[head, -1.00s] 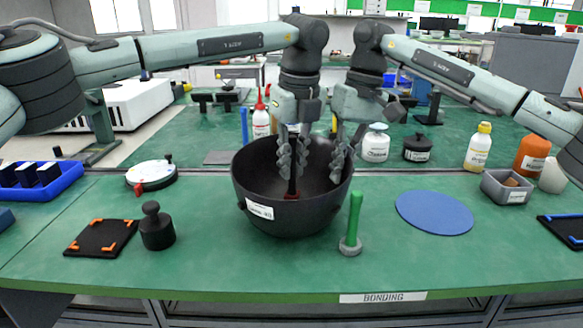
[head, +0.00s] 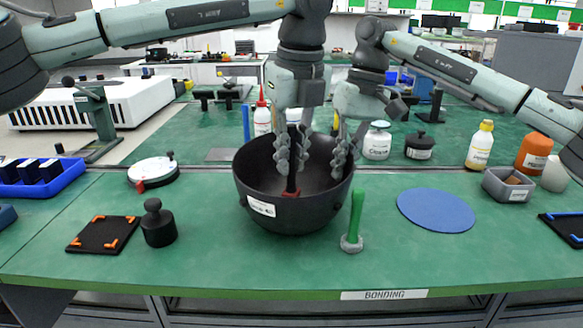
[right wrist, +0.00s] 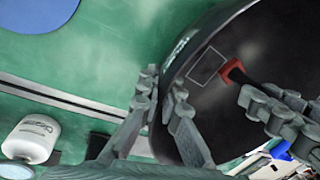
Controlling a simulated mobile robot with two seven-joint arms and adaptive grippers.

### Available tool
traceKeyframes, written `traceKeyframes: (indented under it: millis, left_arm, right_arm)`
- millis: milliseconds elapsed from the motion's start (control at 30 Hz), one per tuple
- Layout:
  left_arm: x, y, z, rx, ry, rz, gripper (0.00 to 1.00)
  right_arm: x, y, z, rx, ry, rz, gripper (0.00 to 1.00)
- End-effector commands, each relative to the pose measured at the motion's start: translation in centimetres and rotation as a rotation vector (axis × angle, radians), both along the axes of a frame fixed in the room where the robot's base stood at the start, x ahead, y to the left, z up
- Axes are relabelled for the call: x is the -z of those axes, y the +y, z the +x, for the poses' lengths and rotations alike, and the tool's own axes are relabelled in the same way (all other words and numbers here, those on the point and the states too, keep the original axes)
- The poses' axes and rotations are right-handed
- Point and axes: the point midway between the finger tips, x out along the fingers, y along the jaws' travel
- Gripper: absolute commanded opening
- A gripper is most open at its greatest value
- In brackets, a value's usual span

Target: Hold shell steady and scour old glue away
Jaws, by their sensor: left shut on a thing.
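The shell is a large dark bowl (head: 310,222) with a white label, upright on the green bench; its dark wall fills much of the right wrist view (right wrist: 215,130). My left gripper (head: 292,165) is inside the bowl, shut on the dark handle of a tool with a red lower end (head: 291,193). The tool's red part also shows against the bowl in the right wrist view (right wrist: 232,70). My right gripper (head: 346,160) straddles the bowl's right rim, one finger inside and one outside. Whether its fingers press on the wall is unclear.
A green-handled tool (head: 356,218) stands close in front right of the bowl. A dark weight (head: 158,226) and black pad (head: 100,236) lie left, a blue disc (head: 436,210) right. Bottles, including a white jar (head: 377,145), stand behind. The front middle bench is mostly clear.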

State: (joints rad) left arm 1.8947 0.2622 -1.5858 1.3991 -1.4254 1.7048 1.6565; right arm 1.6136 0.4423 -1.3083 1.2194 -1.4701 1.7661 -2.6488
Motion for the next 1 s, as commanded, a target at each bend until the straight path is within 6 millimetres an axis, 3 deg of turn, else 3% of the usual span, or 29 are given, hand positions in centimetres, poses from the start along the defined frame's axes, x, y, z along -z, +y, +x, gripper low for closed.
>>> traceKeyframes:
  millis: [433, 967, 1000]
  left_arm:
    - [-3.8, -0.1, 0.0, 0.001, 0.000, -0.001, 0.00]
    - [-4.2, 0.0, 0.0, 0.000, 0.000, 0.000, 0.00]
    - [-4.2, 0.0, 0.0, 0.000, 0.000, 0.000, 0.00]
  right_arm:
    - [0.1, 0.0, 0.0, 0.000, 0.001, -0.001, 0.00]
    - [0.1, 0.0, 0.0, 0.000, 0.001, -0.001, 0.00]
    - [0.1, 0.0, 0.0, 0.000, 0.001, -0.001, 0.07]
